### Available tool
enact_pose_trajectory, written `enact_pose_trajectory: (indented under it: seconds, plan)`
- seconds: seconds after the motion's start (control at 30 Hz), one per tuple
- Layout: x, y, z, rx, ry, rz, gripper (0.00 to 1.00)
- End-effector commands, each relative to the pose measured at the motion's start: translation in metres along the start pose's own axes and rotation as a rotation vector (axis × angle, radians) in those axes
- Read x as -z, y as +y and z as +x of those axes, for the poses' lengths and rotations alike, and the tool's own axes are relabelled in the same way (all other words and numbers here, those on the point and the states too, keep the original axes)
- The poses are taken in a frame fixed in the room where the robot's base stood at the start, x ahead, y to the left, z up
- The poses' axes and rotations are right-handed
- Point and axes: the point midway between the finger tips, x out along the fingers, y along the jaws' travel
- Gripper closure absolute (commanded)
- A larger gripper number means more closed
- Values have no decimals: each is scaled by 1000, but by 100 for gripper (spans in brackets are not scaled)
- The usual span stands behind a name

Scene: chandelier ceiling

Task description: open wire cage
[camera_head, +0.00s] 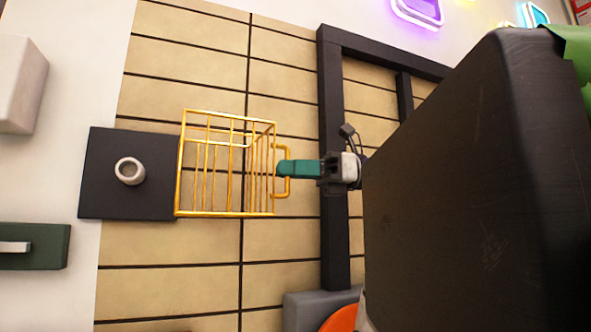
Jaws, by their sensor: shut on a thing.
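The yellow wire cage (178,185) is left of the picture's middle, in front of the tan tiled surface. It is a box of thin bars, and I can see through it. A loop-shaped yellow handle (289,190) sticks out from its right side. My gripper (284,169), with teal fingers, comes in from the right and is shut on the handle. The fingers cover the upper middle part of the handle. I cannot tell whether the barred side with the handle stands apart from the cage's frame.
A black square plate (100,190) with a pale ring (130,171) adjoins the cage's left side. A dark green block (40,246) with a light bar is at lower left. A black frame (333,245) stands behind my gripper. The tiled surface above and below the cage looks clear.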

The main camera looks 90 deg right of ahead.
Motion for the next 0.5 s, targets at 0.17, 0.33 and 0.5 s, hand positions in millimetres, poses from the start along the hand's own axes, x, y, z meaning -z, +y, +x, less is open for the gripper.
enact_pose_trajectory:
  seconds: [0.17, 0.33, 0.5]
  plan:
    - [5, -3, 5, -8, 16, 10, 100]
    - [6, -3, 5, -7, 15, 10, 100]
    - [5, -2, 4, -7, 15, 8, 78]
